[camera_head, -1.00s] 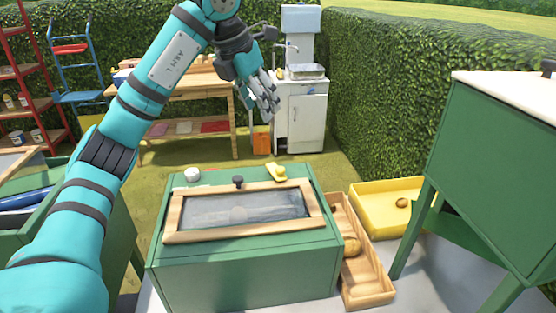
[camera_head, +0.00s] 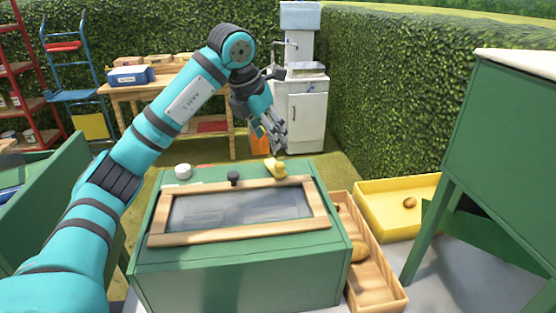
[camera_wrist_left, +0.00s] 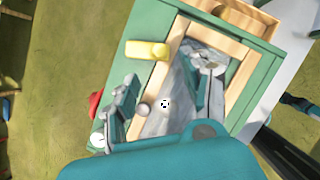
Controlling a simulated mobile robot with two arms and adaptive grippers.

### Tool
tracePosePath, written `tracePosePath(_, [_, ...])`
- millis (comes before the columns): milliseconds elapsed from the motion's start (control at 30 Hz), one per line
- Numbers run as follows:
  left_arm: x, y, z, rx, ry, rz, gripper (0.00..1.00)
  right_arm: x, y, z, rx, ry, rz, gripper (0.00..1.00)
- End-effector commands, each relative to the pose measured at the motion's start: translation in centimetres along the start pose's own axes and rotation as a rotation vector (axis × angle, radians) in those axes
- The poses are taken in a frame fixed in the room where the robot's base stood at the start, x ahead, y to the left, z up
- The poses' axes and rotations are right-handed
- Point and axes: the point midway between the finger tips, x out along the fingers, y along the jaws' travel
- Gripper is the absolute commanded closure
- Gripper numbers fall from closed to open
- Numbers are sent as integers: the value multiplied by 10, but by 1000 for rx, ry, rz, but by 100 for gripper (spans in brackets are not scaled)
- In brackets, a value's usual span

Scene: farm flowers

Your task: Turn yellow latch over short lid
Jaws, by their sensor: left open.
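The yellow latch (camera_head: 276,168) sits on the top of the green box (camera_head: 240,275), just behind the right part of the lid's back edge. The short lid (camera_head: 165,240) is a wooden frame around a grey pane and lies flat. My left gripper (camera_head: 274,137) hangs behind and above the latch, apart from it, with fingers pointing down. In the left wrist view the latch (camera_wrist_left: 148,49) sticks out beside the lid frame (camera_wrist_left: 245,85), and my left gripper (camera_wrist_left: 165,88) shows spread, empty fingers. My right gripper is not in view.
A dark knob (camera_head: 233,179) stands at the lid's back edge, and a white round cap (camera_head: 183,172) is further left. A wooden tray (camera_head: 378,290) and a yellow tray (camera_head: 385,228) lie to the right. A green cabinet (camera_head: 510,150) stands at the far right.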

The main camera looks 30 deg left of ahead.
Motion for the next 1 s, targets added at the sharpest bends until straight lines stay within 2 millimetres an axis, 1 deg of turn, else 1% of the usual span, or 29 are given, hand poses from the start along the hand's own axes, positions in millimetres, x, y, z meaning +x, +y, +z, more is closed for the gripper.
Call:
tracePosePath(33, [13,0,-1,0,5,-1,52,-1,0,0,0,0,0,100])
tracePosePath(200, [49,-1,-1,-1,4,-2,52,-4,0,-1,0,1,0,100])
tracePosePath(300, [67,0,-1,-1,4,-1,52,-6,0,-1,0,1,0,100])
tracePosePath(400, [81,0,0,-1,2,-1,52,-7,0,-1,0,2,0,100])
tracePosePath(600, [96,0,0,-1,1,0,52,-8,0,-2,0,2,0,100])
tracePosePath(867, [97,0,0,0,0,0,52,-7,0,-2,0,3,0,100])
tracePosePath(900, [97,0,0,0,0,0,53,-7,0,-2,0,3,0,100])
tracePosePath(1000, [97,0,0,0,0,0,66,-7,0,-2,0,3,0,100])
